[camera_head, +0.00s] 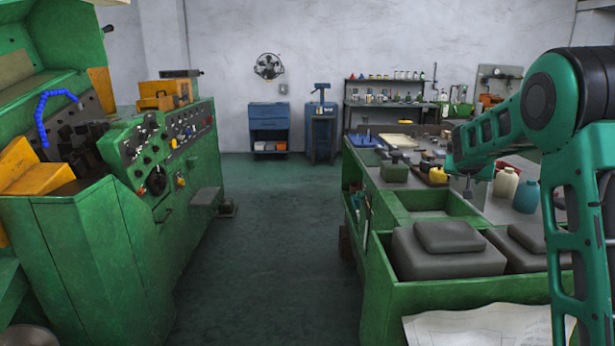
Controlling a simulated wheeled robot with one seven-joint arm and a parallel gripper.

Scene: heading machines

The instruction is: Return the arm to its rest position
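My green and black arm enters at the right edge and bends at a large round joint. Its forearm reaches left over the green workbench (470,294). The end of the arm hangs above the bench top, among small items. My gripper (468,187) seems to be the small grey part below the wrist. It is too small and too cluttered behind to tell whether its fingers are open or shut, or whether it holds anything. A yellow item (437,175) and a dark green box-shaped item (395,170) stand to its left.
A cream bottle (505,183) and a teal bottle (526,196) stand right of the gripper. Grey blocks (447,250) sit in the bench's front compartments, beside paper sheets (475,328). A large green machine (80,240) fills the left. The floor aisle (275,235) between is clear.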

